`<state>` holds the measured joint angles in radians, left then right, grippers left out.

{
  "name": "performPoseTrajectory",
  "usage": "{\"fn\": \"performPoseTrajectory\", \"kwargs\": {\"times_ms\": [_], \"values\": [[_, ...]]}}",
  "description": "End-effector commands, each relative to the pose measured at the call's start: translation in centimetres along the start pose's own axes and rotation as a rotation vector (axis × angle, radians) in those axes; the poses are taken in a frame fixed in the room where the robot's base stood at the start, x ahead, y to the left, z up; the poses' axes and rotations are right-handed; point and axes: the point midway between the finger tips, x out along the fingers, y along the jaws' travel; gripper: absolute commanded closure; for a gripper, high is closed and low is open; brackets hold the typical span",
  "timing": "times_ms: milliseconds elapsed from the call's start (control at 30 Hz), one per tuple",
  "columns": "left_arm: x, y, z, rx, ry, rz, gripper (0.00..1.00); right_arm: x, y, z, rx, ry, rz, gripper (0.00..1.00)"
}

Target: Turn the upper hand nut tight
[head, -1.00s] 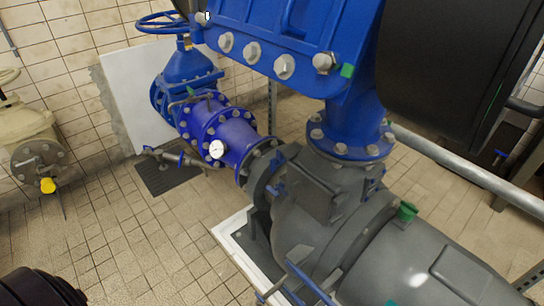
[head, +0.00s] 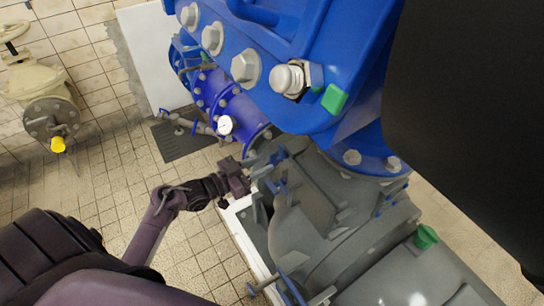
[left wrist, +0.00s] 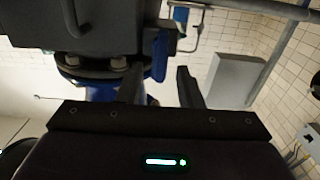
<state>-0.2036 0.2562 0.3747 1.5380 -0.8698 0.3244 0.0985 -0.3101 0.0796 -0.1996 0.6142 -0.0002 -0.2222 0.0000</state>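Blue hand nuts sit on the dark grey pump housing (head: 318,248) in the head view. One blue hand nut (head: 279,186) is at the upper left of its cover, and another blue fitting (head: 386,200) is at the right. My left gripper (head: 262,169) is just left of the upper-left hand nut, its fingers apart and pointing at it. Contact cannot be told. In the left wrist view, the fingers (left wrist: 160,88) are spread with nothing clearly between them. A blue handle-like part (left wrist: 160,56) shows just beyond them. My right gripper is not in view.
A large blue flanged casing (head: 300,50) with big bolts overhangs from above. A blue-handled lever (head: 290,287) is low on the pump. Tiled floor (head: 110,185) is free at the left.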

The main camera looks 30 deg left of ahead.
Motion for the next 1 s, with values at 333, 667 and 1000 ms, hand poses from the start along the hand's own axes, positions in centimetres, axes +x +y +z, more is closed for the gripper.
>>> {"fn": "performPoseTrajectory", "kwargs": {"times_ms": [333, 667, 1000], "values": [[3.8, 0.0, 0.0, 0.001, -0.003, -0.001, 0.67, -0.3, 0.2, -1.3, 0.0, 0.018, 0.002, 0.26], [3.9, 0.0, 0.1, 0.001, -0.003, -0.001, 0.76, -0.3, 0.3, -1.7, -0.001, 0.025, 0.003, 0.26], [3.9, 0.1, 0.1, 0.005, -0.003, -0.001, 1.0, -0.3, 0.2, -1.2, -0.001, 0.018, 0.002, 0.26]]}}
